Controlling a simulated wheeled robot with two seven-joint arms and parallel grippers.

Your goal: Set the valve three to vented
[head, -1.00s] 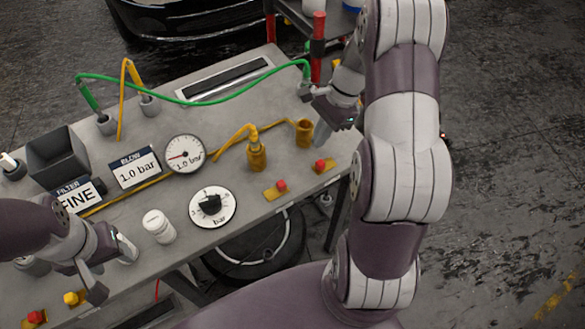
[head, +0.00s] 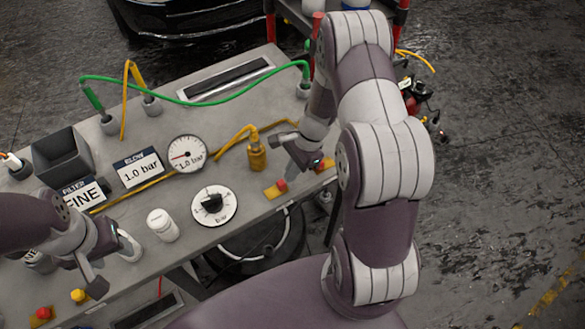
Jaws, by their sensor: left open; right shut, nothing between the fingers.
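At the front left are a red knob (head: 42,313) and a yellow knob (head: 78,296). I cannot read which valve is number three. My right gripper (head: 290,176) is shut and empty, pointing down close beside the nearer-left red knob; I cannot tell if they touch. My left gripper (head: 115,268) is open and empty over the front left of the bench.
The grey bench (head: 220,125) carries a round gauge (head: 187,153), a black dial (head: 212,204), a white bottle (head: 162,225), a grey bin (head: 60,156) and a brass fitting (head: 257,155). A green hose (head: 215,102) arches across the back.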

